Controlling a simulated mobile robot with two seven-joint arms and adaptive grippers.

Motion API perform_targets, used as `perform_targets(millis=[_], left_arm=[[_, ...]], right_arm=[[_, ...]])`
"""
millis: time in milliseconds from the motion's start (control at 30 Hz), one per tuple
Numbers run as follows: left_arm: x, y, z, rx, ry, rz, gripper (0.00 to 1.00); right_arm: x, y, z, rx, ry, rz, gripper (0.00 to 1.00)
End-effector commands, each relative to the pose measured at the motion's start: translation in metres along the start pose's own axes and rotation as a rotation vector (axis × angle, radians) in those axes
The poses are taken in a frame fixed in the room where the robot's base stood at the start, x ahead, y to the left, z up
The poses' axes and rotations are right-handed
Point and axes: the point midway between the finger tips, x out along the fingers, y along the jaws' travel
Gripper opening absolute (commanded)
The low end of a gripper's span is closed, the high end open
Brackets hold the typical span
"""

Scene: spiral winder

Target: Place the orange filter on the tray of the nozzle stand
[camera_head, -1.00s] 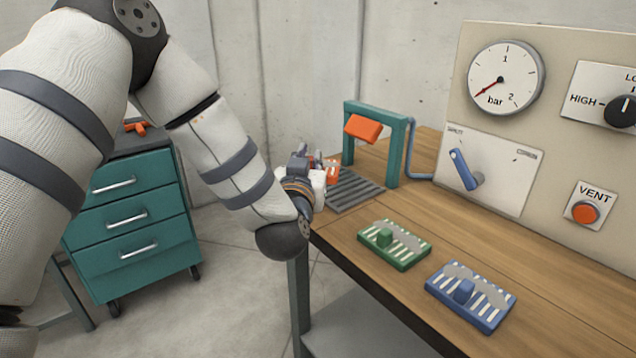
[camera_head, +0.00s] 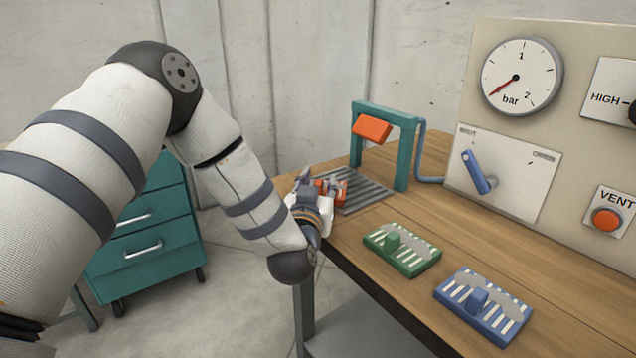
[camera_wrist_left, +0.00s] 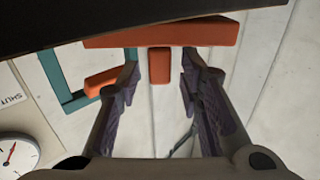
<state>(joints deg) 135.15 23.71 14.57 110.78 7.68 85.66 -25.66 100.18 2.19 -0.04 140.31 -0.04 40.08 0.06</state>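The orange filter (camera_head: 335,187) is at the left end of the grey slatted tray (camera_head: 372,196), under the teal nozzle stand (camera_head: 408,150). It appears to be on or just above the tray; my gripper hides the contact. My left gripper (camera_head: 318,188) is right beside the filter. In the left wrist view, the filter's plate (camera_wrist_left: 165,33) lies across the top and its knob (camera_wrist_left: 160,66) is between the two fingers (camera_wrist_left: 160,72). A gap shows on both sides of the knob, so the gripper is open. My right gripper is not in view.
A green filter (camera_head: 402,249) and a blue filter (camera_head: 483,305) lie on the wooden bench (camera_head: 400,290). The stand's orange nozzle (camera_head: 371,128) hangs above the tray. A panel with a gauge (camera_head: 522,77), a blue lever (camera_head: 477,172) and a vent button (camera_head: 607,219) stands behind.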

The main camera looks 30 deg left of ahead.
Motion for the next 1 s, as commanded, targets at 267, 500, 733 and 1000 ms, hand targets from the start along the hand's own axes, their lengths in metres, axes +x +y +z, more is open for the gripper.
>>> perform_targets(millis=[267, 500, 733, 1000], left_arm=[[0.000, 0.000, -0.005, -0.002, 0.002, 0.000, 0.34], [-0.050, 0.001, -0.007, 0.000, -0.001, 0.004, 0.34], [-0.104, 0.000, -0.005, 0.000, -0.002, 0.001, 0.34], [-0.121, 0.000, -0.004, 0.001, -0.001, 0.000, 0.34]], right_arm=[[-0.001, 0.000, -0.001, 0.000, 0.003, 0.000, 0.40], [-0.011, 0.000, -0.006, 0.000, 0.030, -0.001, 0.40], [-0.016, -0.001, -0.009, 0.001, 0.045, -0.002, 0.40], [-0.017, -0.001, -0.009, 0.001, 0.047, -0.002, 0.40]])
